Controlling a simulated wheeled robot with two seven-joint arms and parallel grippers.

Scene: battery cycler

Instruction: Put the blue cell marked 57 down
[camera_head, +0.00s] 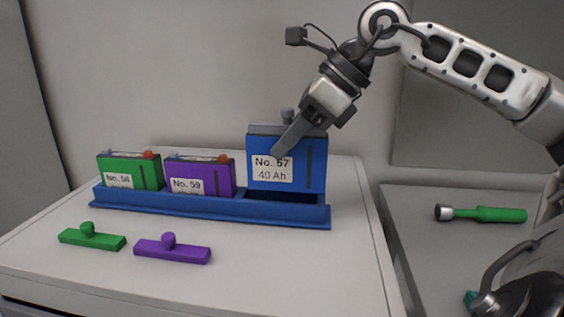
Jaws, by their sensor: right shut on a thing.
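The blue cell marked No. 57, 40 Ah (313,179) is upright above the right-hand slot of the blue rack (210,207). A dark opening shows just under its lower edge; I cannot tell whether the cell's base is touching the rack. A grey cap with a knob lies along its top. My right gripper (285,145) is shut at the top of this cell, with one finger across its front face. The green cell No. 58 (118,167) and the purple cell No. 59 (220,178) stand in the rack to the left. My left gripper is not in view.
A green bar with a knob (92,238) and a purple bar with a knob (172,249) lie in front of the rack on the white top (290,270). A green-handled tool (495,214) lies on the grey surface at right.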

